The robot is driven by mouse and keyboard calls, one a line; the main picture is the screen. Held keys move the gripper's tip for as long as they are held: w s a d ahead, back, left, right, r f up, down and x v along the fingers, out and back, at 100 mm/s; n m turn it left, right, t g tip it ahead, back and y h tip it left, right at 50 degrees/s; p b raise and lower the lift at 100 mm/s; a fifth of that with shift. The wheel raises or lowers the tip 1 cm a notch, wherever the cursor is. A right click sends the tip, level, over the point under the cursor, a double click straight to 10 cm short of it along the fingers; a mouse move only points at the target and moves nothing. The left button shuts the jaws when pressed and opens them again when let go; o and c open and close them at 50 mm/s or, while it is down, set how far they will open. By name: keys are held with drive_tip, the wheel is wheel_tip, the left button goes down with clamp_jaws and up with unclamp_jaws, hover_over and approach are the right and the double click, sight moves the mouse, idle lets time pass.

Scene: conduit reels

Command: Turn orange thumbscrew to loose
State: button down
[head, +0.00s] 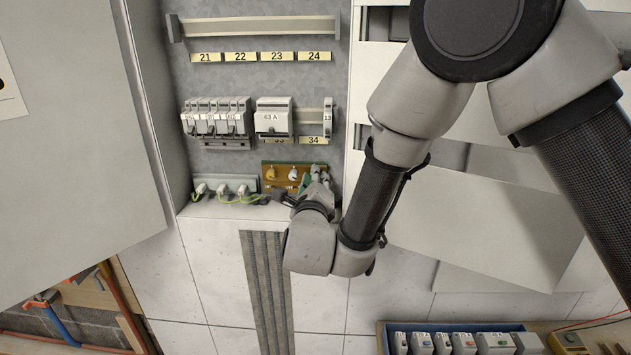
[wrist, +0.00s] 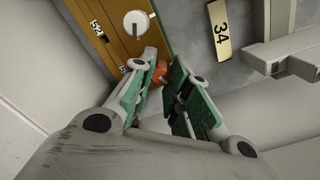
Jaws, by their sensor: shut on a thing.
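The orange thumbscrew (wrist: 159,73) shows in the wrist view between the green-padded fingers of my gripper (wrist: 160,92). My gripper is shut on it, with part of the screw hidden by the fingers. The thumbscrew sits at the brown-orange terminal board (wrist: 113,28) on the cabinet's back panel. A white round knob (wrist: 136,24) stands on the same board beside it. In the head view, my gripper (head: 315,190) reaches the right end of the board (head: 268,184), and I cannot make out the orange screw there. I cannot tell how far the screw is turned.
Breakers (head: 217,120) and a 63 A unit (head: 273,117) sit on a rail above. Grey plugs (head: 222,190) with green-yellow wires are left of the board. A label 34 (wrist: 221,29) is beside the fingers. A blue bin (head: 384,341) of modules stands lower right.

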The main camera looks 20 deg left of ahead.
drive_tip(key=n, duration=1.3)
drive_tip(key=shift+n, duration=0.4)
idle(0.3)
drive_tip(key=c, duration=1.3)
unclamp_jaws()
drive_tip(key=shift+c, duration=0.2)
drive_tip(key=v, duration=1.2)
